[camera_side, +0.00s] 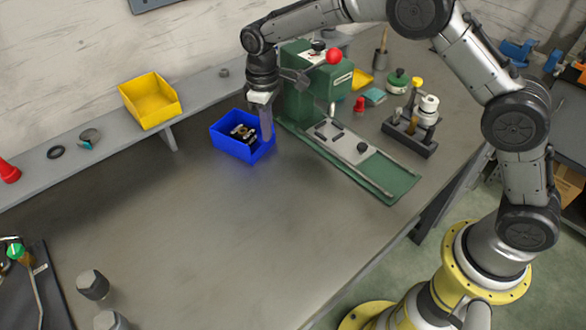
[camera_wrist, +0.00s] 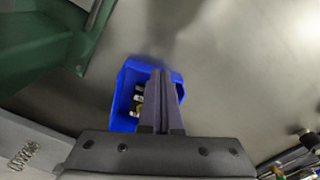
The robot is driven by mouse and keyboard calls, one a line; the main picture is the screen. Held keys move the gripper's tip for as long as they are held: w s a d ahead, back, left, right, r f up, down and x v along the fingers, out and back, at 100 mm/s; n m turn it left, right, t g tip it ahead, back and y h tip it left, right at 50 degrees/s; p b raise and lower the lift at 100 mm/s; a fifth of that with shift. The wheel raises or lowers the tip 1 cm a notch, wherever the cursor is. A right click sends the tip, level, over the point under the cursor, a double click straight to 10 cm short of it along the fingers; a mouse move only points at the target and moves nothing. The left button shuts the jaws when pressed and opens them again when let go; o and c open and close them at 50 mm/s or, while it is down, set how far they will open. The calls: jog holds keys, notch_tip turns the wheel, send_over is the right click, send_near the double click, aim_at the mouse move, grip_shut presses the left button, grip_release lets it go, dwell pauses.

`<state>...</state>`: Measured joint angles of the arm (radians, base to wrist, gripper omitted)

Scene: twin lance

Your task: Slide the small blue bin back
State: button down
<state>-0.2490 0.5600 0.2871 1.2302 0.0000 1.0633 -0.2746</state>
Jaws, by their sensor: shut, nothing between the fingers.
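The small blue bin (camera_side: 232,147) stands on the grey bench top, just left of the green machine, with several small metal and dark parts inside it. My gripper (camera_side: 266,136) points down at the bin's right side. Its fingers are shut with nothing between them. In the wrist view the blue bin (camera_wrist: 128,80) lies beyond and around the shut fingers (camera_wrist: 160,75), which hide its middle. I cannot tell whether the fingertips touch the bin's wall or are inside it.
The green machine (camera_side: 300,100) with a red knob (camera_side: 334,56) stands close to the right of the bin. A shelf with a yellow bin (camera_side: 150,99) runs behind. A tool holder (camera_side: 410,135) is farther right. The bench (camera_side: 190,230) in front is clear.

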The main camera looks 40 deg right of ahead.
notch_tip(320, 180, up, 3)
jog(key=shift+r, duration=0.2)
dwell(0.5)
